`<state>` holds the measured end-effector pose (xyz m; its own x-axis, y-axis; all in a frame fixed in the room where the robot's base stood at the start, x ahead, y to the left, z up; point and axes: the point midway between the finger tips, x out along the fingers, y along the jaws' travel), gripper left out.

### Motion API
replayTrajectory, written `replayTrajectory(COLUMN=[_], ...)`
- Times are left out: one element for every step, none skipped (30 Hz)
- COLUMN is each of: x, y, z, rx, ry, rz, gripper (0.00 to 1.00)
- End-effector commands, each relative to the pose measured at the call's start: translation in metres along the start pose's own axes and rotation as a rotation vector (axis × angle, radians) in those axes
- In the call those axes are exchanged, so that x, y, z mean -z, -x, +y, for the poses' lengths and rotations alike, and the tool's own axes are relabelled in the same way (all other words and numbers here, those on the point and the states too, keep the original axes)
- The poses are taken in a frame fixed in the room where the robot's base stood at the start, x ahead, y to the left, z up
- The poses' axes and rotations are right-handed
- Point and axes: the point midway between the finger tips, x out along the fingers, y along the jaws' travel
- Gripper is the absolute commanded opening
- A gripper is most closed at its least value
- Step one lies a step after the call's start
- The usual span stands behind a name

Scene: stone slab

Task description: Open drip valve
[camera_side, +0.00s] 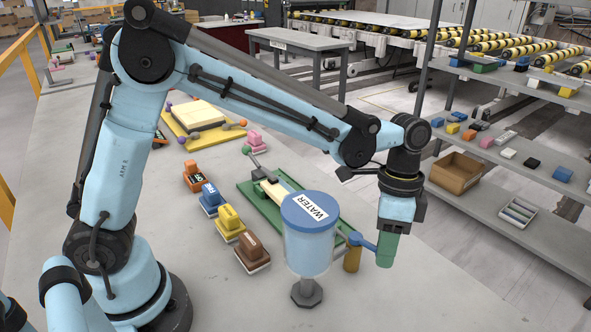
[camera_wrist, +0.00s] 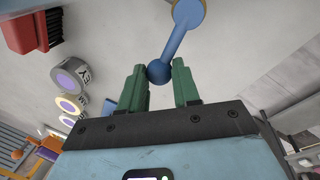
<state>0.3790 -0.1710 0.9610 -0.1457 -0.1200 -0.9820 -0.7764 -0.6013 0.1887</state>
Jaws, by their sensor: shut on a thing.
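The water tank (camera_side: 308,248) is a pale blue cylinder with a blue lid labelled "WATER", standing on a dark foot. The blue valve lever (camera_side: 361,240) sticks out from its right side, above a brass-coloured cylinder (camera_side: 352,259). In the wrist view the lever (camera_wrist: 178,40) runs down from a round hub at the top to a ball end (camera_wrist: 158,72). My gripper (camera_side: 385,258) has green fingers and points down right of the tank. In the wrist view my gripper (camera_wrist: 159,80) is shut on the ball end, between the fingertips. The side view hides the ball behind the fingers.
A green tray (camera_side: 262,196) lies behind the tank. Several coloured stamp-like blocks, including a brown one (camera_side: 252,252) and a yellow one (camera_side: 229,223), stand to its left. The slab in front of and right of the tank is clear. Shelves with a cardboard box (camera_side: 456,172) stand at right.

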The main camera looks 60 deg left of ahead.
Motion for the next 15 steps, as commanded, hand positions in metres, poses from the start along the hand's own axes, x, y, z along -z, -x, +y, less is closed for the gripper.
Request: replayTrajectory(x=[-0.0030,-0.0031,-0.0031,-0.0029,-0.0028,-0.0026,-0.0025,-0.0024,-0.0022,-0.0021,-0.0020,-0.0019,-0.0018,-0.0017,-0.0017], y=[-0.0001,-0.0001,-0.0001,-0.0001,-0.0001,-0.0001,-0.0001,-0.0001,-0.0001,-0.0001,-0.0001,-0.0001,0.0001,0.0004,0.0015], z=[0.0014,0.0014,0.0014,0.0013,0.0012,0.0011,0.0010,0.0009,0.0009,0.0008,0.0008,0.0007,0.0007,0.0007,0.0006], rx=[-0.006,-0.006,-0.006,-0.005,-0.005,-0.005,-0.005,-0.005,-0.004,-0.004,-0.004,-0.004,-0.004,-0.004,-0.004], ry=[0.004,0.004,0.004,0.004,0.004,0.004,0.003,0.003,0.003,0.003,0.003,0.003,0.003,0.003,0.003], rz=[-0.011,-0.011,-0.011,-0.010,-0.010,-0.009,-0.009,-0.009,-0.008,-0.008,-0.007,-0.007,-0.007,-0.007,-0.006], gripper=[0.34,0.39,0.45,0.50,0.54,0.57,0.57,0.57,0.57,0.57,0.57,0.57,0.57,0.57,0.57])
